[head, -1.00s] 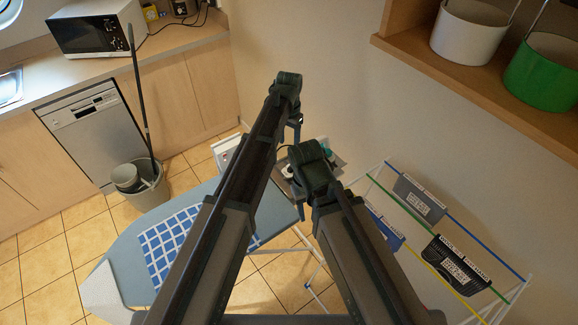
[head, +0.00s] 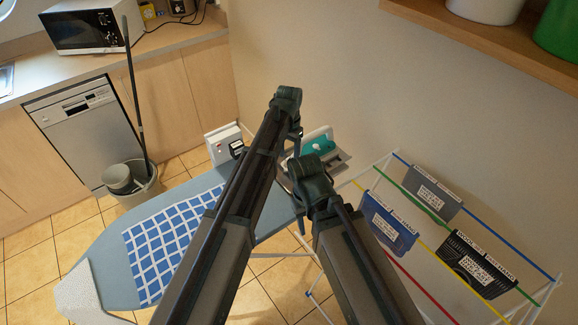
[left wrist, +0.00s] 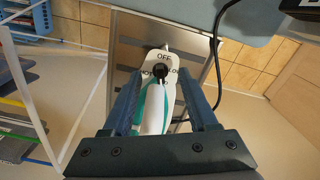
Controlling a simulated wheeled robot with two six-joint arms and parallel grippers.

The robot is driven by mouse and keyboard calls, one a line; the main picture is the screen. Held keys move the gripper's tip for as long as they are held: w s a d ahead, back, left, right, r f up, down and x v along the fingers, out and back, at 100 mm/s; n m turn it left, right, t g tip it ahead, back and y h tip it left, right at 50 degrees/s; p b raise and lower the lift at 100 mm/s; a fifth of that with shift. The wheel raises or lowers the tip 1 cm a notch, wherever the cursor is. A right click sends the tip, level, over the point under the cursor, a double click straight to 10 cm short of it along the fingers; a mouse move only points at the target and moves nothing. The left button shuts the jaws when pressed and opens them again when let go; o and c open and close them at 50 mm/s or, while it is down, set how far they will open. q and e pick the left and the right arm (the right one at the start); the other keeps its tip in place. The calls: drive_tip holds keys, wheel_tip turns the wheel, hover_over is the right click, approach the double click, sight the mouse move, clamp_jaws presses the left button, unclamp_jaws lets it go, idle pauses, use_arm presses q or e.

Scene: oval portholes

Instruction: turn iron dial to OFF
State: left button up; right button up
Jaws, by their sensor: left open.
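The iron (head: 322,143) is white and teal and sits on the grey rest at the end of the ironing board (head: 100,245), partly behind my arms. In the left wrist view its black dial (left wrist: 160,70) sits on a white face, with OFF printed above and other labels at its sides. Which label the dial points to is too small to tell. My left gripper (left wrist: 160,84) is open, its fingers on either side of the iron and dial, with gaps visible. In the head view the left gripper (head: 297,135) shows only partly beside the iron. My right gripper is hidden behind my arm.
A blue checked cloth (head: 170,240) lies on the board. A white box (head: 224,142) stands beyond it. A drying rack (head: 455,235) with labelled panels stands at right. A dark cord (left wrist: 218,50) runs near the right finger. A bucket with a mop (head: 135,180) stands at left.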

sight(290, 161)
use_arm(q)
wheel_tip(290, 161, down, 2)
drive_tip(key=shift+f+b, duration=0.25)
drive_tip(key=shift+b, duration=0.5)
clamp_jaws()
